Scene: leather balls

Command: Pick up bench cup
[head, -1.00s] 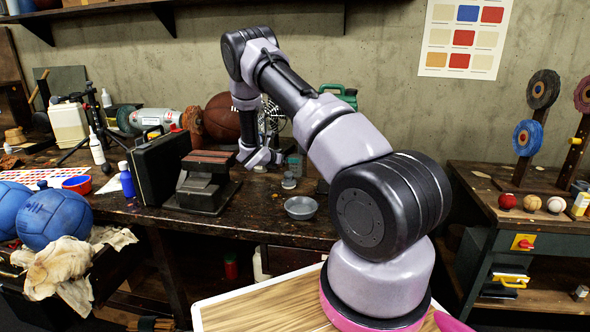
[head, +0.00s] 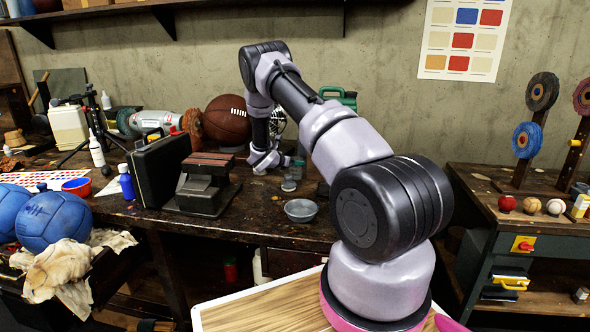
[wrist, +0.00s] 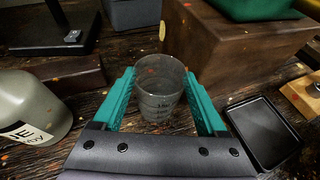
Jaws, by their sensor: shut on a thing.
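The bench cup (wrist: 159,88) is a clear, greyish cup with dark printed marks on its side. In the wrist view it stands upright between the two green fingers of my gripper (wrist: 160,102). The fingers are shut on it, one along each side. I cannot see a clear gap under the cup, so it looks to be at the bench top. In the head view my gripper (head: 270,161) is low over the back of the workbench, in front of the brown ball. The cup is hard to make out there.
In the head view a metal bowl (head: 301,210) and a black anvil-like block (head: 203,186) stand nearer the bench's front.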

